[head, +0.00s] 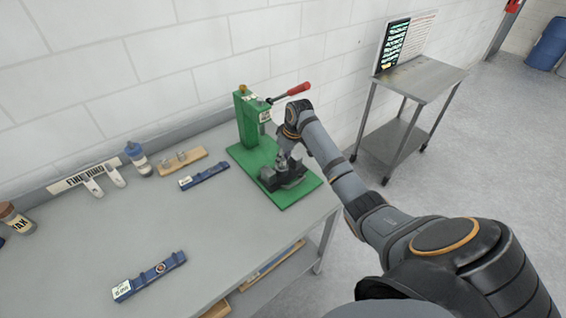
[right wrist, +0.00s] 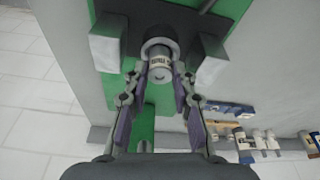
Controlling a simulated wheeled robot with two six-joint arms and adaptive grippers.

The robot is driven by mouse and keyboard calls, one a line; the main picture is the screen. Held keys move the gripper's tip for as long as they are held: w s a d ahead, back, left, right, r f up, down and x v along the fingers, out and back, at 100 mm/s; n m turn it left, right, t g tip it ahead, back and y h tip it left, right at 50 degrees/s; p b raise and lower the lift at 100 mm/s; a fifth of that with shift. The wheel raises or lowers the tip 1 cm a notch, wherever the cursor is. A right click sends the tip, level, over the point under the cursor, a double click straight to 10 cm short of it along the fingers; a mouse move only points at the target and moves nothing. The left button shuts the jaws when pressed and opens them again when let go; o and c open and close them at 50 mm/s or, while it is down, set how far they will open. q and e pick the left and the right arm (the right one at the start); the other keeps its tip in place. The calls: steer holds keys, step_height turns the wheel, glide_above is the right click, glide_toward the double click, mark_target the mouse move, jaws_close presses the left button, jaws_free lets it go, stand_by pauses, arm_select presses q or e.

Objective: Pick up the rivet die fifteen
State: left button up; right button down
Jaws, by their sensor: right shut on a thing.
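The rivet die (right wrist: 160,66) is a short grey metal cylinder with a small pale label that I cannot read for certain. In the right wrist view it stands at the green press, between two grey blocks. My right gripper (right wrist: 160,84) is shut on it, one finger on each side. In the head view the right gripper (head: 284,158) is low over the front of the green press (head: 250,122), and the die is too small and covered there to make out. My left gripper is not in view.
The press stands at the right end of the grey bench (head: 215,235), its red-tipped lever (head: 298,89) reaching right. A cart (head: 425,75) stands behind right.

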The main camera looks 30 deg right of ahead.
step_height(320, 180, up, 26)
steer(key=p, duration=0.9)
steer(key=shift+r, duration=0.15)
